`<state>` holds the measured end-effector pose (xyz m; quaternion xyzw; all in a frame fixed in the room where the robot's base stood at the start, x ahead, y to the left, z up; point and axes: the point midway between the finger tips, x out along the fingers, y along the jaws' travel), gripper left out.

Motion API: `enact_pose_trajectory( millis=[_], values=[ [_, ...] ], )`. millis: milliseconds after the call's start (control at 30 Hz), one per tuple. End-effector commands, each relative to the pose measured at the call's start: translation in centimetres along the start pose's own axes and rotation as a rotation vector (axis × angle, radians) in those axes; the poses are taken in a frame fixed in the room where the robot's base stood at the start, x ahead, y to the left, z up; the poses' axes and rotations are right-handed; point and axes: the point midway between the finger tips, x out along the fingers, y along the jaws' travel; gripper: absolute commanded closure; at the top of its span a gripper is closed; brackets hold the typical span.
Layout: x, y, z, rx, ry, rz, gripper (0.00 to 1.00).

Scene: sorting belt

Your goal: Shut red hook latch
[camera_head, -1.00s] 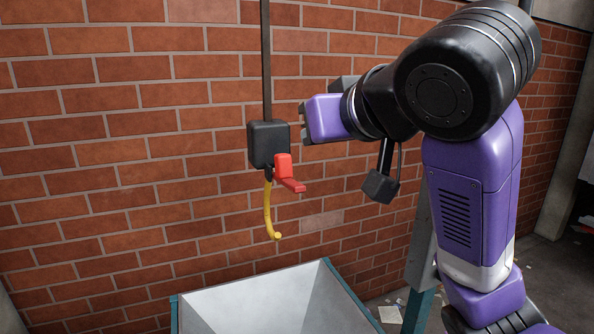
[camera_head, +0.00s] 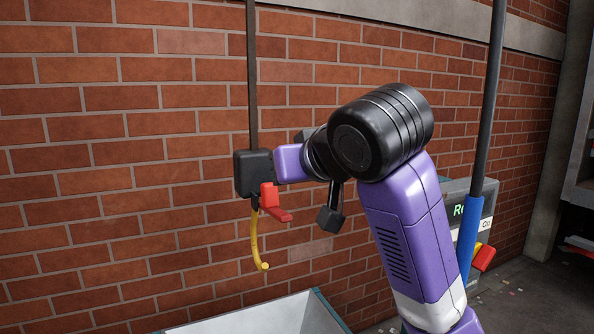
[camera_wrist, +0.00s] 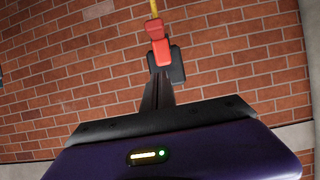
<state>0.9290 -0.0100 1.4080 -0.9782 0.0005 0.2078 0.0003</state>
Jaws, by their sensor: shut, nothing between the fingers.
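The red hook latch (camera_head: 270,196) sits on the lower right of a black block (camera_head: 247,174), its red tab pointing right and down. A yellow hook (camera_head: 256,240) hangs below the block. My gripper (camera_head: 276,162) is shut and empty, beside the block's right side and above the red tab. Its fingertips are mostly hidden in the head view, so I cannot tell whether they touch the block. In the wrist view the red latch (camera_wrist: 159,45) and black block (camera_wrist: 177,68) show beyond the gripper's dark front edge, with the yellow hook (camera_wrist: 154,8) at the top.
A dark strap (camera_head: 252,80) runs up the brick wall from the block. A grey bin (camera_head: 265,318) stands below.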

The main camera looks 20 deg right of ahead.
Motion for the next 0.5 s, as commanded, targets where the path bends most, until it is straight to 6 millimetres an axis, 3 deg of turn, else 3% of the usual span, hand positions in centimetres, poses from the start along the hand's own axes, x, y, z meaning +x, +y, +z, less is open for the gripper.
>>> enact_pose_trajectory(
  millis=[167, 300, 500],
  values=[
    [3.4, 0.1, 0.0, 0.0, -0.005, 0.001, 1.0],
    [3.7, 0.0, 2.2, 0.0, -0.003, 0.0, 1.0],
    [4.0, 0.0, 3.7, 0.0, -0.001, -0.001, 1.0]
  ],
)
